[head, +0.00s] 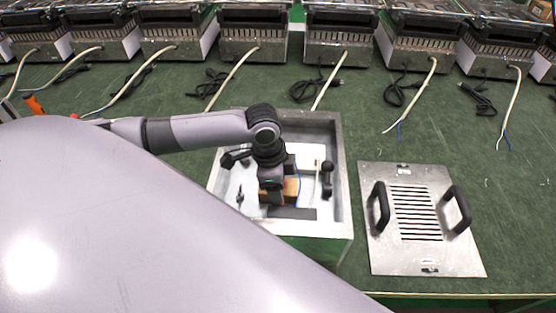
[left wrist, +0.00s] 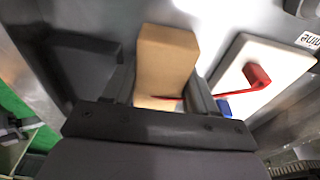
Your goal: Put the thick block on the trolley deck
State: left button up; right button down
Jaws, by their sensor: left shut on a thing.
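The thick block (left wrist: 167,52) is a plain tan block. In the left wrist view it stands between the two dark fingers of my left gripper (left wrist: 164,88), which is shut on it. In the head view my left gripper (head: 277,190) points down over the open metal box, and part of the block (head: 291,188) shows beside the dark fingers. I cannot tell from these views whether the block touches the box floor. No trolley deck can be made out. My right gripper is not in view.
The open metal box (head: 345,205) has raised walls around my gripper. A metal plate (head: 376,255) with two black handles and slots lies to its right on the green bench (head: 520,215). Several heater units with loose cables line the back. A red lever (left wrist: 257,75) shows in the wrist view.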

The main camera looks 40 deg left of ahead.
pick_arm(q)
jog(key=o, duration=1.2)
jog(key=shift+f, duration=0.15)
